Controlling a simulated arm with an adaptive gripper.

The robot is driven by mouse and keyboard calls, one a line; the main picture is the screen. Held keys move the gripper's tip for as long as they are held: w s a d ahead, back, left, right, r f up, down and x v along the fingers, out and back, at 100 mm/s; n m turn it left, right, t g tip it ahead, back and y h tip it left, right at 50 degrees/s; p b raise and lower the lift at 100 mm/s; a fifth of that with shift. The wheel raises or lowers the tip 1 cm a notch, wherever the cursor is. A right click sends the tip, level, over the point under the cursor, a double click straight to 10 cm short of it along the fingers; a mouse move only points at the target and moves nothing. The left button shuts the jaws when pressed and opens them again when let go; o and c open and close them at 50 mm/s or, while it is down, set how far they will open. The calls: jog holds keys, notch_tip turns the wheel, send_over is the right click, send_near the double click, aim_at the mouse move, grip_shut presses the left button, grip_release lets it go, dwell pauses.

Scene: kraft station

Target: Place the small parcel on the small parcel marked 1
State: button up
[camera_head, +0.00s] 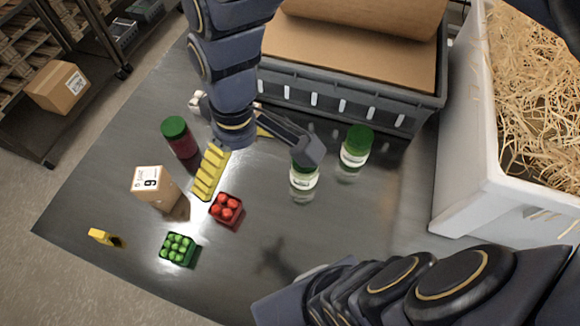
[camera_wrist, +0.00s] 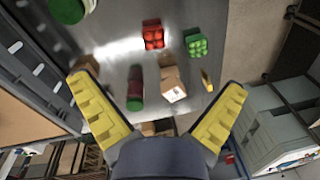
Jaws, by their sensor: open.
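A small brown parcel (camera_head: 155,187) stands upright on the dark metal table at the left, with a white label whose mark looks like a 6 or 9. It also shows in the wrist view (camera_wrist: 172,84), between my fingers but farther off. I cannot make out a parcel marked 1 in either view. My gripper (camera_head: 250,165) is open and empty, above the table to the right of the parcel. Its yellow-padded fingers are spread wide in the wrist view (camera_wrist: 160,80).
A red-content jar (camera_head: 180,138), a red fruit punnet (camera_head: 226,208), a green punnet (camera_head: 178,249) and a yellow item (camera_head: 103,237) surround the parcel. Green-lidded jars (camera_head: 357,146) stand right. A grey crate (camera_head: 350,105) and white straw-filled box (camera_head: 465,150) border the table.

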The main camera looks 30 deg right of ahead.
jog(key=s+d+r+m+g+h, duration=0.1)
jog(key=s+d+m, duration=0.4)
jog(key=s, duration=0.5)
jog(key=shift+r, duration=0.5)
jog(key=shift+d, duration=0.1)
